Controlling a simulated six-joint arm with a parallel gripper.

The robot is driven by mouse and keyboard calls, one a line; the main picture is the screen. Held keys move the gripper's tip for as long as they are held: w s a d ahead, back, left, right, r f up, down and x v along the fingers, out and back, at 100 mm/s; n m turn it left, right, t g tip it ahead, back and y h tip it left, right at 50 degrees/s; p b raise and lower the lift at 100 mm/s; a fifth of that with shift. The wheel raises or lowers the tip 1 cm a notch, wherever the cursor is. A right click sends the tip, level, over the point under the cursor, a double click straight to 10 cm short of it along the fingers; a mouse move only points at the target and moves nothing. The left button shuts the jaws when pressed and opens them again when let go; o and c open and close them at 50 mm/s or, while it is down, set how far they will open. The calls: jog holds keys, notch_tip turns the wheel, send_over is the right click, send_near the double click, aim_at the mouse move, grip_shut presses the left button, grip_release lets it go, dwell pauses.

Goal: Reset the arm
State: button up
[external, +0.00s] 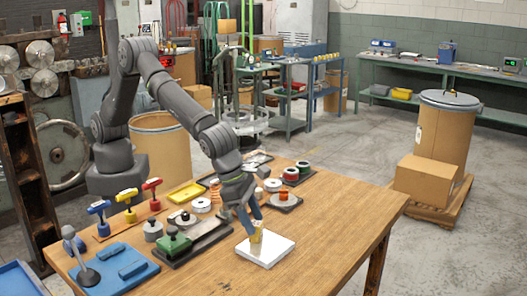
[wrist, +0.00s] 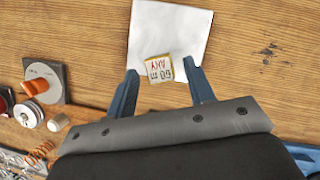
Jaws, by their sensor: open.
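My gripper (external: 252,217) reaches down over the wooden table (external: 330,215) near a white square block or pad (external: 270,252). In the wrist view my gripper (wrist: 164,84) has its two blue fingers spread apart. A small yellow-edged piece with a white printed label (wrist: 159,69) lies on the near part of the white pad (wrist: 172,27), between and just beyond the fingertips.
A green-and-black fixture (external: 178,243), blue tool tray (external: 120,270), colored hammers (external: 128,195), yellow tray (external: 186,192) and spools (external: 290,174) crowd the table's left and back. The table's right side is clear.

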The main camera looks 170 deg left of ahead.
jog(key=x, duration=0.3)
jog(key=shift+a+f, duration=0.1)
jog(key=shift+f, duration=0.15)
notch_tip(320, 180, up, 2)
jog(key=shift+r, duration=0.9)
